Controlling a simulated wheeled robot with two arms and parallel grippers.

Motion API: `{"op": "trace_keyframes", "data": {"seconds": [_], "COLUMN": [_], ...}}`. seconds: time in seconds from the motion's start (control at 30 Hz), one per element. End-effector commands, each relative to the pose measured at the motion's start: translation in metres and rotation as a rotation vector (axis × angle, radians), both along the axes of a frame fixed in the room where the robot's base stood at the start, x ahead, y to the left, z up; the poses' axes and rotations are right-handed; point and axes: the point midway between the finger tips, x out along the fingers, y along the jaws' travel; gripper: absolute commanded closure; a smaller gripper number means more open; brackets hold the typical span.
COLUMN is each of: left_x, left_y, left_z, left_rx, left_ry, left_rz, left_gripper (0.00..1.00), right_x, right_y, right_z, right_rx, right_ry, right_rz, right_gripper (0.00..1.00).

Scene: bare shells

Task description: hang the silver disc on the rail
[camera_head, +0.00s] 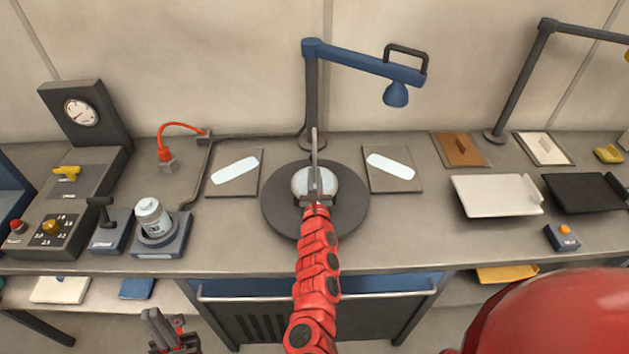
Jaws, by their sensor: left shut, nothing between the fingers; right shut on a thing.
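The silver disc (300,183) shows as a pale round shape over the middle of a dark round plate (275,212) on the bench. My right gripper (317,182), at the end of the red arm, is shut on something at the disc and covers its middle. A thin upright piece stands above the fingers. I cannot tell whether the disc touches the plate. The rail (240,299), a thin silver bar, runs along the bench front below the worktop; my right arm crosses it. My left gripper (163,328) is shut and empty, low in front of the bench.
A blue lamp (365,66) arches behind the plate. A grey-white container (152,217) on a blue stand and a control panel (52,226) are at left. A white tray (495,196) and a black tray (583,193) lie at right.

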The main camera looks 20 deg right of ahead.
Motion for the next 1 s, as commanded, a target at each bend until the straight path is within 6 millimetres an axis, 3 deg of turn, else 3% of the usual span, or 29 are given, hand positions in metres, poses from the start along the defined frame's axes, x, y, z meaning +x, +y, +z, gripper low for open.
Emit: {"op": "trace_keyframes", "data": {"seconds": [0.87,1.0], "left_x": [0.0,0.0001], "left_y": [0.0,0.0], "left_z": [0.0,0.0076], "left_rx": [0.0,0.0], "left_ry": [0.0,0.0], "left_rz": [0.0,0.0], "left_gripper": [1.0,1.0], "right_x": [-0.0001,0.0], "right_y": [0.0,0.0], "right_z": [-0.0003,0.0078], "right_rx": [0.0,0.0], "right_ry": [0.001,0.0], "right_rz": [0.0,0.0], "right_gripper": [1.0,1.0]}}
